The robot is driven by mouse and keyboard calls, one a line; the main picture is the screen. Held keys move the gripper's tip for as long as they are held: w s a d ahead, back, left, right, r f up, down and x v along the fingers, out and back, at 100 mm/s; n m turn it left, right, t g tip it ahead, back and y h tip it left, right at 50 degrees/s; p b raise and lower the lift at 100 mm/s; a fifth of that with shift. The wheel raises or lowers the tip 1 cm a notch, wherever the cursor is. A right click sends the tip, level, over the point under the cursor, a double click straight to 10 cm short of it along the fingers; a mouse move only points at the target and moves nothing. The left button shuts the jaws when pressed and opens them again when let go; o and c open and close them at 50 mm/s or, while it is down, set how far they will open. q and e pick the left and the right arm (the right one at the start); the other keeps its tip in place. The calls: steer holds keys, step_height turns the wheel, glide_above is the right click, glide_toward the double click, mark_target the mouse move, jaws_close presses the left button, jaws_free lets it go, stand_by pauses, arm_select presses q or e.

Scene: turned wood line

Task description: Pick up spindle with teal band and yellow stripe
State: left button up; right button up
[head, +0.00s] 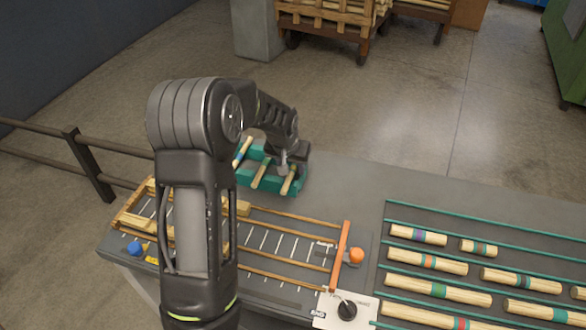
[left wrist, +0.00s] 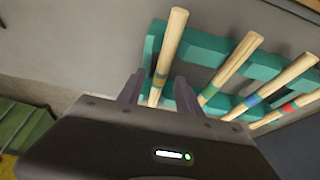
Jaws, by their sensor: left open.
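Several pale wooden spindles lie across a teal rack (head: 273,184), which also shows in the left wrist view (left wrist: 213,43). The leftmost spindle (left wrist: 170,42) in the wrist view has a teal-looking band with a yellowish stripe, small and partly shaded. My left gripper (left wrist: 158,90) is open, its two dark fingers on either side of that spindle near the band; contact cannot be told. In the head view the left gripper (head: 291,160) is over the rack's right end, at the rightmost visible spindle (head: 288,181). My right gripper is not in view.
Neighbouring spindles show a green band (left wrist: 230,72), a blue band (left wrist: 268,87) and a red band (left wrist: 300,102). A wooden-railed frame (head: 290,262) with an orange knob (head: 356,256) lies nearer. Banded spindles fill green-railed rows (head: 470,234) at right. Grey tabletop is bare beyond them.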

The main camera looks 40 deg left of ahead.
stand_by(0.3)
arm_select(q)
jaws_close()
stand_by(0.3)
